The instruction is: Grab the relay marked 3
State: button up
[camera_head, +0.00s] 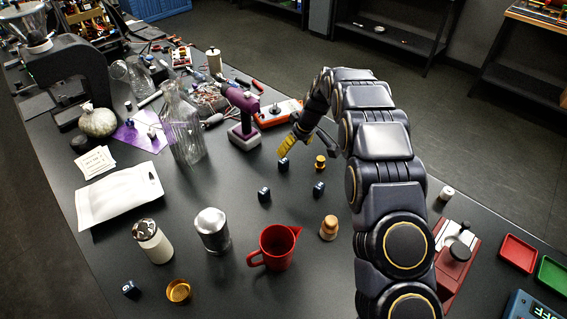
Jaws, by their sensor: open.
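Several small dark blue cubes with pale marks, which look like the relays, stand on the black table. One cube (283,163) is just below my gripper (287,148), a second cube (264,194) is nearer the camera, and a third cube (319,188) is to the right. Another cube (130,289) lies apart at the front left. The marks are too small to read, so I cannot tell which is 3. My gripper has yellow fingertips, is open, and holds nothing that I can see. Whether it touches the nearest cube is unclear.
A brass piece (320,163) stands right of the gripper. A purple drill (243,117) and an orange-red device (278,113) are behind it. A glass bottle (183,125) stands left; a red jug (275,247) and metal canister (212,230) stand in front. Bare table surrounds the middle cubes.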

send_over(286, 162)
jog(key=s+d, duration=0.1)
jog(key=shift+n+t, duration=0.3)
jog(key=shift+n, duration=0.1)
notch_tip(286, 162, down, 5)
jog(key=shift+s+d+f, duration=0.1)
jog(key=shift+d+f, duration=0.05)
jog(key=x, duration=0.7)
jog(key=shift+s, duration=0.2)
jog(key=shift+w+f, duration=0.15)
jog(key=shift+f, duration=0.05)
jog(key=shift+c, duration=0.3)
grip_shut()
